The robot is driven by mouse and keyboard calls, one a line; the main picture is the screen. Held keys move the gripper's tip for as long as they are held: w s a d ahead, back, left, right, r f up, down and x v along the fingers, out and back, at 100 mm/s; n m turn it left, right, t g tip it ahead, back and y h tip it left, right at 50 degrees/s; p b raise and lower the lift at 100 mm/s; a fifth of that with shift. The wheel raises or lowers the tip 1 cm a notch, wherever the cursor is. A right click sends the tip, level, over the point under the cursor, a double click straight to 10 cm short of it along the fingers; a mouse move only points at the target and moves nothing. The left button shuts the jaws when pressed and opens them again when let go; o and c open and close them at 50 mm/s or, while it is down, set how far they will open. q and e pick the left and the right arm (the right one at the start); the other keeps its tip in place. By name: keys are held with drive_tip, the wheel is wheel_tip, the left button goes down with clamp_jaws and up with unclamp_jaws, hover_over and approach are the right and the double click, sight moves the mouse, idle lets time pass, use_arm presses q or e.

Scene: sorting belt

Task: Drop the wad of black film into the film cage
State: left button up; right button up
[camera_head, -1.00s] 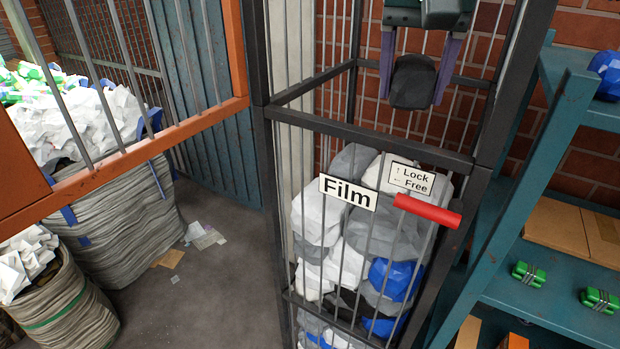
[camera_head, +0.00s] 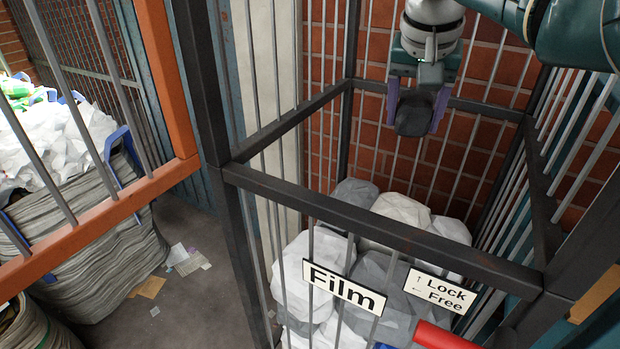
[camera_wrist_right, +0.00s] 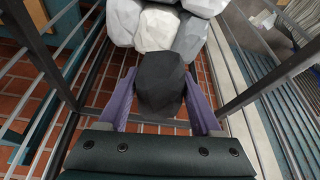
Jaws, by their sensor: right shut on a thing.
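The wad of black film (camera_head: 415,115) is a dark faceted lump, gripped between the purple fingers of my right gripper (camera_head: 418,112). In the right wrist view the wad (camera_wrist_right: 160,84) sits between both fingers, with pale wads beyond it. The film cage (camera_head: 380,228) has a dark frame, grey bars and a "Film" sign (camera_head: 344,288). My left gripper is not in view.
A red handle (camera_head: 445,337) and a "Lock/Free" sign (camera_head: 440,290) are at the cage's front. An orange barred frame (camera_head: 110,222) and a large sack (camera_head: 95,265) of white scraps stand at left. Paper litter (camera_head: 186,260) lies on the floor.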

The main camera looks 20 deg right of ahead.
sight(413, 114)
wheel_tip(413, 114, down, 5)
drive_tip(key=b, duration=0.3)
drive_tip(key=shift+s+b, duration=0.1)
drive_tip(key=shift+b, duration=0.2)
drive_tip(key=o, duration=1.4)
drive_tip(key=shift+c, duration=0.2)
drive_tip(key=shift+r, duration=0.1)
drive_tip(key=shift+a+r, duration=0.1)
drive_tip(key=shift+r, duration=0.15)
drive_tip(key=b+v, duration=0.3)
drive_tip(key=v, duration=0.5)
drive_tip(key=shift+a+r+b, duration=0.1)
drive_tip(key=shift+b, duration=0.25)
drive_tip(key=shift+s+a+r, duration=0.1)
drive_tip(key=shift+s+r, duration=0.15)
drive_tip(key=shift+r, duration=0.25)
